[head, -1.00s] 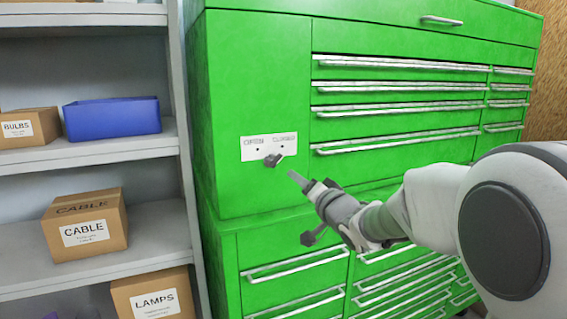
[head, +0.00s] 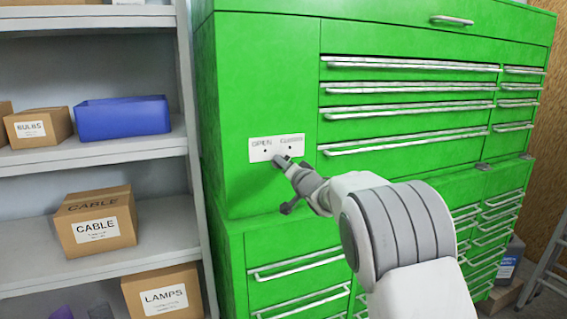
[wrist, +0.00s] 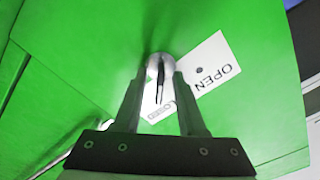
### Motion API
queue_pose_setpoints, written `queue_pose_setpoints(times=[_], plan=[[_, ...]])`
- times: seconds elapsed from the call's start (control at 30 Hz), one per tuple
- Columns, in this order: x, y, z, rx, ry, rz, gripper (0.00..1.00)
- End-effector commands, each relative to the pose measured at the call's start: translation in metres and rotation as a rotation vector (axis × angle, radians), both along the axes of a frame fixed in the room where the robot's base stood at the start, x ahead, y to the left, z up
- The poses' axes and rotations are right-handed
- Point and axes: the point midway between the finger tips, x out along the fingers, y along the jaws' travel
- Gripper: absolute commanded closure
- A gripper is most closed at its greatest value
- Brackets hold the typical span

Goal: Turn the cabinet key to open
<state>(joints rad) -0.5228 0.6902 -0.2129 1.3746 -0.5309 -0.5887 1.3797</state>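The green cabinet (head: 265,80) carries a white plate (head: 260,151) marked OPEN on the left and CLOSED on the right. The dark key (head: 278,161) sits just below the plate in the head view. In the wrist view the key (wrist: 160,82) is a thin dark edge in front of a pale round lock (wrist: 160,64). My gripper (wrist: 160,86) has one finger on each side of the key, with a gap visible on both sides. It is open around the key. In the head view my gripper (head: 287,167) partly hides the key.
Drawers with metal handles (head: 410,107) fill the cabinet's right and lower parts. A grey shelf (head: 100,162) at left holds a blue bin (head: 122,119) and boxes marked CABLE (head: 95,228) and LAMPS (head: 163,298). The space before the plate is taken by my arm.

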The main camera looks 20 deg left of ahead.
Motion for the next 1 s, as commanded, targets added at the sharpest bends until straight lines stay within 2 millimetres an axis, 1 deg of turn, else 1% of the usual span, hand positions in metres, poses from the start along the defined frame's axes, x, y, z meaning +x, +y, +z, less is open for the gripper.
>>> queue_pose_setpoints(times=[0.1,0.37,0.4,0.47,0.6,1.0], plan=[[0.0032,0.0028,0.0001,0.0,0.0,0.0,0.6],[0.0037,0.0032,-0.0001,0.001,0.001,0.0,0.6],[0.0036,0.0032,-0.0001,0.0,0.0,0.0,0.64],[0.0036,0.0032,-0.0001,0.001,0.001,0.0,0.74],[0.0035,0.0032,-0.0001,0.001,0.001,0.0,1.0],[0.0035,0.0029,-0.0005,-0.008,-0.006,0.0,1.0]])
